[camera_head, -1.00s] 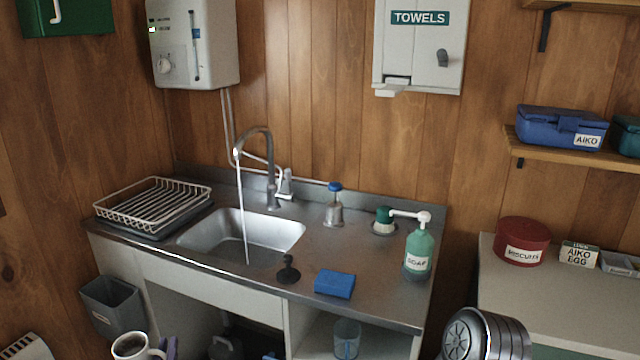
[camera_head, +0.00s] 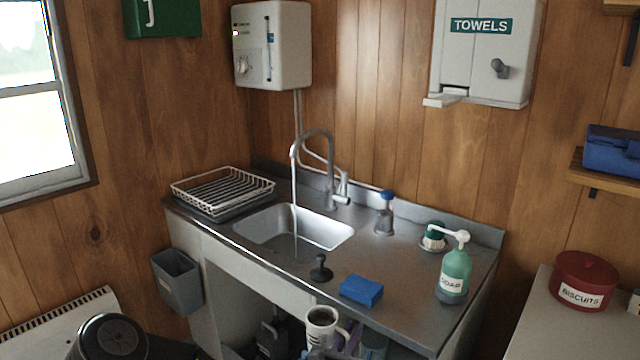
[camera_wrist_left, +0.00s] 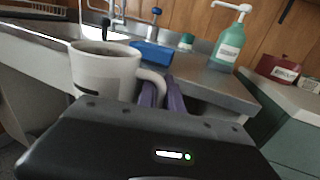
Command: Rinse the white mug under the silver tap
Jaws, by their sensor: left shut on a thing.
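The white mug (camera_head: 320,330) is at the bottom of the head view, in front of the sink unit and outside the basin. It is upright, with a dark inside and a dark mark on its side. My left gripper (camera_wrist_left: 163,94) is shut on the mug's handle; its purple fingers show beside the mug (camera_wrist_left: 103,72) in the left wrist view. The silver tap (camera_head: 316,136) arches over the steel basin (camera_head: 330,234), behind and above the mug. A thin stream of water falls from its spout into the basin. My right gripper is out of view.
A black plug (camera_head: 320,269), a blue sponge (camera_head: 361,290) and a green soap bottle (camera_head: 455,271) stand near the counter's front. A blue-topped fitting (camera_head: 385,216) is right of the basin, a wire rack (camera_head: 222,190) left. A grey bin (camera_head: 178,284) hangs on the unit's left side.

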